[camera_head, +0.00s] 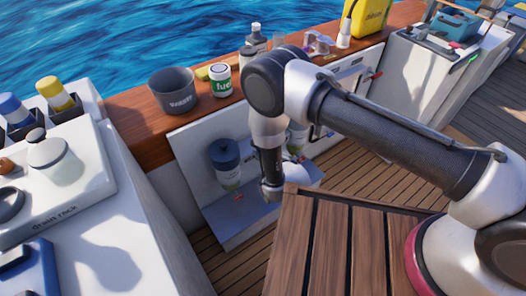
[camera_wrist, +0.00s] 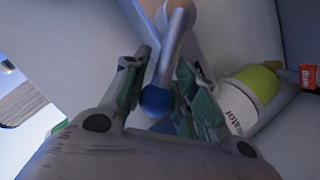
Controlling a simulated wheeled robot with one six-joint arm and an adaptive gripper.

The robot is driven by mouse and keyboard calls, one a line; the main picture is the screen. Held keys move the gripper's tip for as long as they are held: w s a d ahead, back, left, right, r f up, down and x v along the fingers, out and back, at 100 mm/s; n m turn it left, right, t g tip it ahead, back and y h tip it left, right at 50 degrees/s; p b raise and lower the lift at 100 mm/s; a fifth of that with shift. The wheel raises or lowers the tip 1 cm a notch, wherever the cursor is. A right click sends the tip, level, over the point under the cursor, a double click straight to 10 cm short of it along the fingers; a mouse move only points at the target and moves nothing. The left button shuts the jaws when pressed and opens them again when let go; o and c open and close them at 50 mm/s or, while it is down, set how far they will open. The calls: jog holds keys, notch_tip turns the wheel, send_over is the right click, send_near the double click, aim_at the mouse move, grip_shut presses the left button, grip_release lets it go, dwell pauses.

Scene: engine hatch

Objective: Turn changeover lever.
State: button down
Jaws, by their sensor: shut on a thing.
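In the wrist view the changeover lever is a pale metal rod (camera_wrist: 173,45) ending in a round blue knob (camera_wrist: 157,101). My gripper (camera_wrist: 162,72) has one green-grey finger on each side of the rod, near the knob, and is shut on the lever. The knob sits between the fingers, towards my palm. In the head view my arm reaches down into the open hatch in the boat's side. The lever and my fingertips are hidden there behind my arm and the wooden table edge.
A white and lime-green cylinder (camera_wrist: 245,98) stands close right of my fingers, with a red tag (camera_wrist: 308,76) beyond. In the head view a blue-capped filter (camera_head: 226,165) is left of my wrist. A wooden table (camera_head: 335,240) is in front. A bucket (camera_head: 174,92) stands on the ledge.

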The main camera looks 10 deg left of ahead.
jog(key=shift+s+f, duration=0.1)
jog(key=c, duration=1.4)
grip_release()
notch_tip(320, 180, up, 10)
jog(key=shift+c, duration=0.4)
